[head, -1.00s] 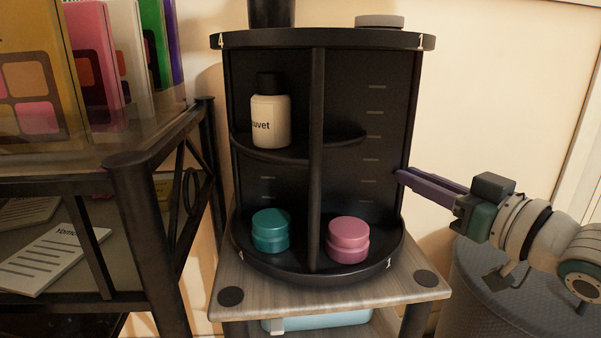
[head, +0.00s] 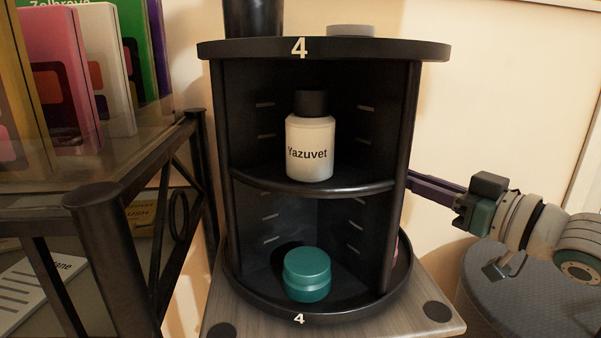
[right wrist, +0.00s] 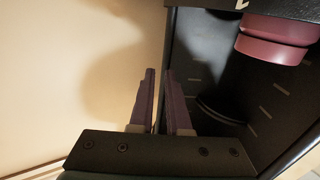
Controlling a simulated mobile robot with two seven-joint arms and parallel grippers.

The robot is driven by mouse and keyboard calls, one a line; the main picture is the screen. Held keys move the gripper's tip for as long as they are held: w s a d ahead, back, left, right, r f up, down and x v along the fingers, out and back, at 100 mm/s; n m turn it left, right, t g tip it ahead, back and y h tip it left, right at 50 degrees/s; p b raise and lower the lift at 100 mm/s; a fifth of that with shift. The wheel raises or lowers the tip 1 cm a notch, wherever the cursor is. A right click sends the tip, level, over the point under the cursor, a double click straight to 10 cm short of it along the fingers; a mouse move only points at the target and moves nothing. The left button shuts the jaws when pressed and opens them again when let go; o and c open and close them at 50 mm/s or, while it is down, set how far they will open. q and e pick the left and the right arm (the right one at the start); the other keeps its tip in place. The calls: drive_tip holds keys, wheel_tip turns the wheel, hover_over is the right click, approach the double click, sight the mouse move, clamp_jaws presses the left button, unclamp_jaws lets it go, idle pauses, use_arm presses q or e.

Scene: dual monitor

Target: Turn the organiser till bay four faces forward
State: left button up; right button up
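The black round organiser (head: 400,175) stands upright with the bay marked 4 facing the front in the head view. A "4" shows on its top rim (head: 299,48) and on its bottom rim. This bay holds a white "Yazuvet" bottle (head: 309,148) on its shelf and a teal jar (head: 307,274) below. A pink jar (right wrist: 275,42) in a neighbouring bay shows in the right wrist view. My right gripper (head: 412,181) is at the organiser's right side; its fingertips (right wrist: 160,70) are close together beside a panel edge. Whether they grip it is unclear. My left gripper is out of view.
The organiser stands on a small wooden-topped stand (head: 385,322). A dark metal rack (head: 100,205) with boxes stands close on the left. A grey round-topped piece (head: 520,290) is at the right, below my right arm.

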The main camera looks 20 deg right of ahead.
drive_tip(key=shift+o, duration=0.8)
drive_tip(key=shift+s+a, duration=0.1)
drive_tip(key=shift+s, duration=0.05)
drive_tip(key=shift+o, duration=1.3)
drive_tip(key=shift+a+f, duration=0.1)
drive_tip(key=shift+a, duration=0.15)
drive_tip(key=shift+d, duration=0.1)
drive_tip(key=s+d+p, duration=0.2)
drive_tip(key=s+p, duration=0.2)
drive_tip(key=s, duration=0.5)
drive_tip(key=shift+s, duration=0.35)
drive_tip(key=shift+c, duration=0.3)
